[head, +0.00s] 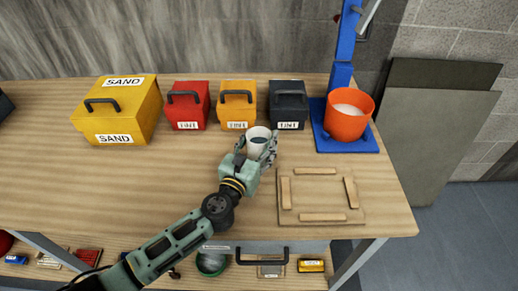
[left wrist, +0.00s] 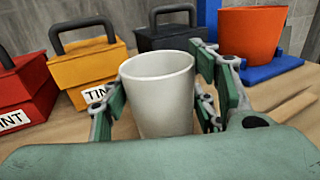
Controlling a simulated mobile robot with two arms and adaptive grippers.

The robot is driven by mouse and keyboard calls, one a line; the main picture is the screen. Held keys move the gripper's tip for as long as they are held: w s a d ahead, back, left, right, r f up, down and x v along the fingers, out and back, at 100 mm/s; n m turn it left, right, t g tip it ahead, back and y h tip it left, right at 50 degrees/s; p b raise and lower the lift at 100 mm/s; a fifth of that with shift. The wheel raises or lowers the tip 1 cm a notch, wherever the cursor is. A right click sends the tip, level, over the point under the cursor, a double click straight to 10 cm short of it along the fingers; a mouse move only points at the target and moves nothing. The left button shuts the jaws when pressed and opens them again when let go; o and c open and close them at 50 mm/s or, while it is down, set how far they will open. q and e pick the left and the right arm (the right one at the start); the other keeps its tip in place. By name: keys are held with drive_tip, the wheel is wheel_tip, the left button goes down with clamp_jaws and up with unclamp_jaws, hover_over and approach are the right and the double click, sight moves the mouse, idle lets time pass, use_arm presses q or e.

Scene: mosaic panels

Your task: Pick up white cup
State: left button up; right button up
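In the left wrist view the cup (left wrist: 158,98) fills the space between the green finger pads (left wrist: 160,92). The pads lie very close to its sides; I cannot tell whether both press on it. The cup's lower part is hidden behind my gripper. My right gripper is not in view.
A yellow SAND box (head: 118,112), red box (head: 187,106), orange box (head: 237,104) and black box (head: 289,105) line the back. An orange bucket (head: 346,124) stands on a blue base at right. A wooden panel with strips (head: 320,197) lies front right.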

use_arm(q)
drive_tip(key=c, duration=0.7)
drive_tip(key=shift+c, duration=0.7)
drive_tip(key=shift+r, duration=0.15)
